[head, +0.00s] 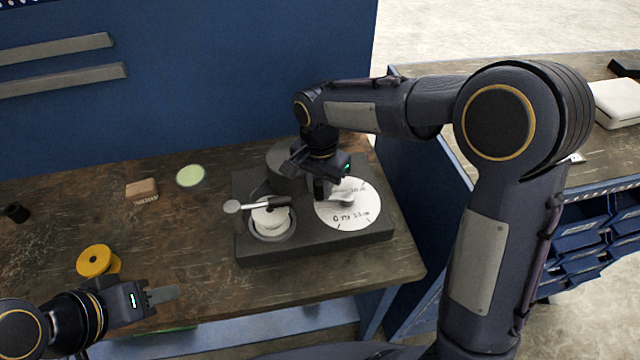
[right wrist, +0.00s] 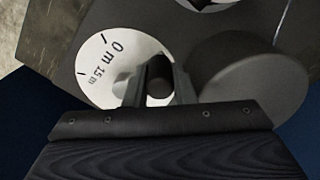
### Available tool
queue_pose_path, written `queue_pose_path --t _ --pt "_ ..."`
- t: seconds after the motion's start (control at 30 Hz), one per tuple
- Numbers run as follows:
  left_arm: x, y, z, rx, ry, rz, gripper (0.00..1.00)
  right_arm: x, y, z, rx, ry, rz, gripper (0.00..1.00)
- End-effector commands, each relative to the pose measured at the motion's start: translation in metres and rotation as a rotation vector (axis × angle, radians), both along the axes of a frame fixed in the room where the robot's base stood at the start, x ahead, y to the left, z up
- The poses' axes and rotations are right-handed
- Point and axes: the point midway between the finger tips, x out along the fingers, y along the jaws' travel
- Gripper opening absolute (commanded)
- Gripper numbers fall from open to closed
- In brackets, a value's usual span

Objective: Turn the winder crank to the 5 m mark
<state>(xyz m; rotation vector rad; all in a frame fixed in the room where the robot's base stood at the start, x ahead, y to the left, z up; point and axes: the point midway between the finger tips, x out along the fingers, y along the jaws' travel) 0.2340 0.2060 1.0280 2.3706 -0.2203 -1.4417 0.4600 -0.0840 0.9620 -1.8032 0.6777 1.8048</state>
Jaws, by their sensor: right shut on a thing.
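The winder's dark grey base (head: 250,248) stands near the table's right end. Its white round dial (head: 367,213) is on the right part, with "0 m" and "15 m" legible in the right wrist view (right wrist: 92,68). My right gripper (head: 326,186) reaches down over the dial. It is shut on the dark crank knob (right wrist: 160,80), which shows between its fingers. A pale grey crank arm (head: 342,199) lies over the dial, partly hidden by the gripper; the 5 m mark cannot be made out. My left gripper (head: 160,295) is away at the front left, its jaw state unclear.
A white spool (head: 270,220) and a rod with a pale round end (head: 232,206) are on the base's left part. A dark cylinder (head: 285,165) stands behind. A wooden block (head: 141,189), a green disc (head: 190,176) and a yellow spool (head: 95,261) lie left.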

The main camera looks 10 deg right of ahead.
Motion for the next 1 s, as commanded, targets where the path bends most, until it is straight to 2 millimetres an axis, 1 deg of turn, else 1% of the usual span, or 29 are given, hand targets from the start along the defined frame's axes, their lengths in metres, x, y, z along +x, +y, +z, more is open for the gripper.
queue_pose_path --t 0.2,0.23,0.37,0.4,1.0 --pt "0.0000 0.0000 0.0002 0.000 0.000 0.000 0.36 0.0009 0.0000 0.0012 0.000 -0.004 0.002 0.00" --pt "0.0000 0.0000 0.0002 0.000 0.000 0.000 0.36 0.0009 0.0000 0.0012 0.000 -0.004 0.002 0.26" --pt "0.0000 0.0000 0.0002 0.000 0.000 0.000 0.36 0.0007 0.0000 0.0009 0.001 -0.003 0.002 0.43" --pt "0.0000 0.0000 0.0002 0.000 0.000 0.000 0.36 0.0007 0.0002 0.0008 0.001 -0.003 0.002 0.45" --pt "0.0000 0.0000 -0.0002 0.000 0.000 0.000 0.36 0.0007 0.0018 0.0000 0.003 -0.004 0.005 0.45"
